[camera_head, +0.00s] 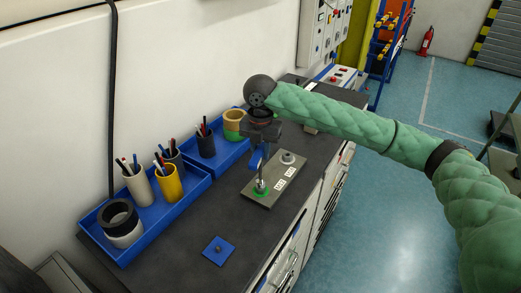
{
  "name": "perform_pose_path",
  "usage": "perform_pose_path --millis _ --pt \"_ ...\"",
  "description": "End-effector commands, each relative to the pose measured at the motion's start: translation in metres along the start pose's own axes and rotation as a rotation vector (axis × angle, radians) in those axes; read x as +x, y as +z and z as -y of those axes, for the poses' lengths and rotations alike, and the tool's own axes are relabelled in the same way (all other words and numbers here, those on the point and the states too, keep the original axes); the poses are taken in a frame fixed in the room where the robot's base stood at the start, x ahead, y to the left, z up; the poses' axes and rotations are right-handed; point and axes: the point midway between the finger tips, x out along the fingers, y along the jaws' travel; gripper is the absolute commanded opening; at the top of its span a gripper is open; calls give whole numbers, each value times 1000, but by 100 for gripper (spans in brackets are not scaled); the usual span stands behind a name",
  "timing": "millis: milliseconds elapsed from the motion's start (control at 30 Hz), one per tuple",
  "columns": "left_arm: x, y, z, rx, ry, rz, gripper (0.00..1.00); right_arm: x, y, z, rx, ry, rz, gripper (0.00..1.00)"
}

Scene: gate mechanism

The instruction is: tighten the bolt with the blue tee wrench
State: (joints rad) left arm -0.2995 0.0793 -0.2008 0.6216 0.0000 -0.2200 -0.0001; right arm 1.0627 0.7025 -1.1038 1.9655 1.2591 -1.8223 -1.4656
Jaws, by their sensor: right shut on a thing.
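The blue tee wrench (256,159) is upright, its blue handle just under my right gripper (261,140). The gripper is shut on the handle and hides part of it. The wrench's shaft runs down to the bolt spot with a green ring (260,191) on the near end of a grey metal plate (263,202). The bolt's head is too small to make out, so I cannot tell whether the wrench is seated on it. A second, grey round fitting (288,157) sits at the plate's far end. My left gripper is not in view.
Two blue trays (125,257) along the wall hold cups of pens and rolls. A small blue square base (218,250) lies on the near part of the dark bench (185,262). White labels are on the plate. A control box (342,77) stands at the back.

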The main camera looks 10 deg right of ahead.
Motion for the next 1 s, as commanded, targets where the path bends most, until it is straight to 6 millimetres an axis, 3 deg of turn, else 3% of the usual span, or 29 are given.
perform_pose_path --millis 533,1000 --pt "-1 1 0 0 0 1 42 -17 1 -1 -2 4 2 0" --pt "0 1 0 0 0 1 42 -59 1 0 0 3 3 0"
